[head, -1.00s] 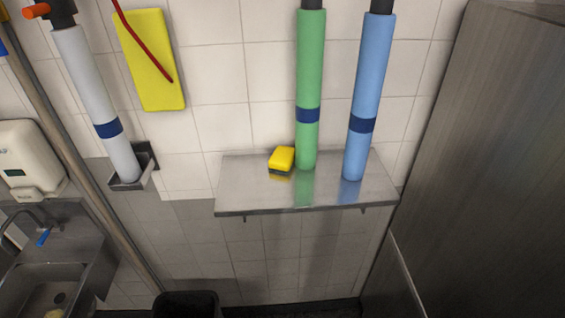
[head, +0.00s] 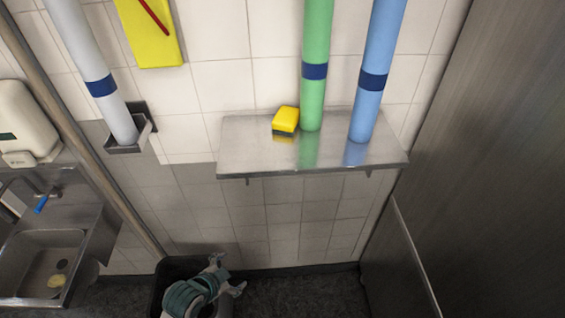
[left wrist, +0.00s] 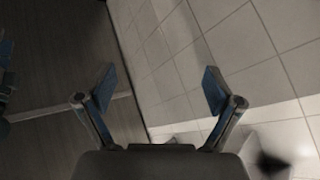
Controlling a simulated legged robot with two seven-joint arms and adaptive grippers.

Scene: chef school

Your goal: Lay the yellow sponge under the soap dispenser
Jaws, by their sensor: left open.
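The yellow sponge (head: 286,118) lies on the metal wall shelf (head: 235,157), just left of the foot of the green tube. A white dispenser (head: 24,122), which looks like the soap dispenser, hangs on the wall at the far left, above a metal sink (head: 40,262). My left gripper (head: 230,274) shows at the bottom of the head view, below the shelf and well away from the sponge. In the left wrist view its two fingers (left wrist: 159,92) are spread apart with nothing between them. My right gripper is not in view.
A green tube (head: 315,85) and a blue tube (head: 373,90) stand on the shelf. A grey tube (head: 95,75) stands in a wall bracket. A pipe (head: 85,135) runs down between sink and shelf. A dark bin (head: 172,272) is below. A metal panel (head: 480,160) closes the right side.

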